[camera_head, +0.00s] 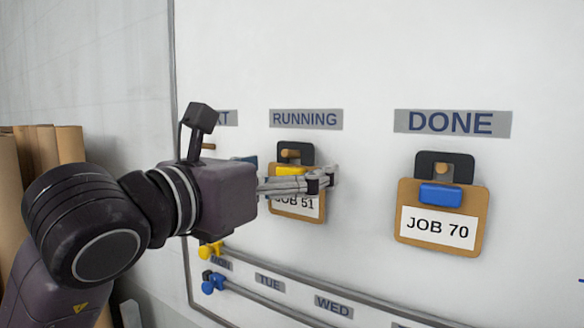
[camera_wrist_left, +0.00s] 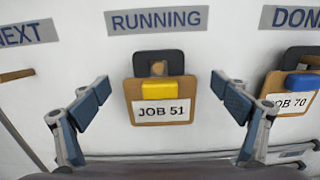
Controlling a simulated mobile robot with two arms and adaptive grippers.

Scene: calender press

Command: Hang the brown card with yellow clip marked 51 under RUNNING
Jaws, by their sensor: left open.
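The brown card with yellow clip marked JOB 51 (camera_wrist_left: 161,100) hangs on a peg under the RUNNING label (camera_wrist_left: 160,20) in the left wrist view. In the head view the card (camera_head: 296,211) is partly hidden behind my left gripper (camera_head: 322,181). In the left wrist view the left gripper (camera_wrist_left: 164,101) is open, with one finger to each side of the card and a gap between finger and card on both sides. My right gripper is not in view.
A brown card with a blue clip marked JOB 70 (camera_head: 441,218) hangs under the DONE label (camera_head: 452,123). A bare peg (camera_wrist_left: 16,75) shows under NEXT (camera_wrist_left: 27,33). Below are a rail and day labels such as TUE (camera_head: 269,283). Brown rolls (camera_head: 50,150) stand at the left.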

